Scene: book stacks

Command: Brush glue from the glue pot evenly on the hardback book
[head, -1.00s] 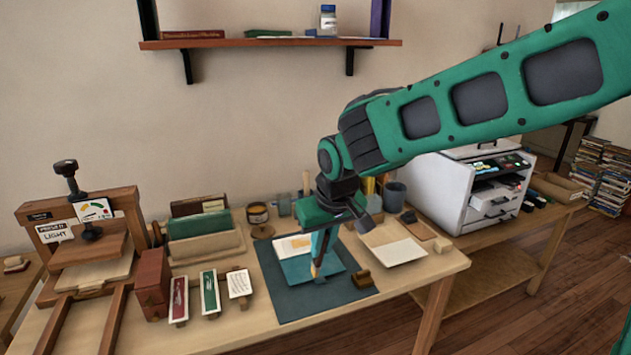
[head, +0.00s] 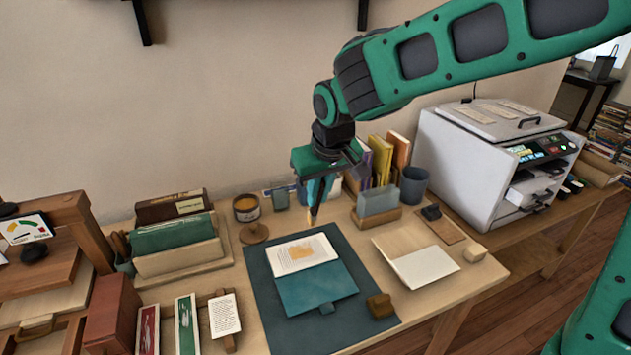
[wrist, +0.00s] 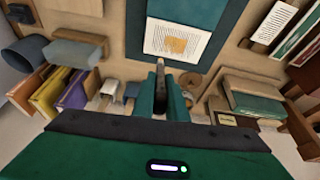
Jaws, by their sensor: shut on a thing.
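The hardback book (head: 316,291) lies open on a dark mat, teal cover towards me and a pale page (head: 302,254) with an orange-tan patch behind it. It also shows at the top of the wrist view (wrist: 185,12). The glue pot (head: 247,208), a small round jar with amber content, stands behind and left of the mat. My gripper (head: 315,193) points down above the mat's back edge, right of the pot and apart from book and pot. It is shut on a dark, slim brush (head: 312,217), which also shows between the fingers in the wrist view (wrist: 160,92).
A round wooden piece (head: 254,234) sits before the pot. A book holder (head: 377,205), a grey cup (head: 413,186) and a paper board (head: 424,266) are right. A white machine (head: 470,175) stands farther right.

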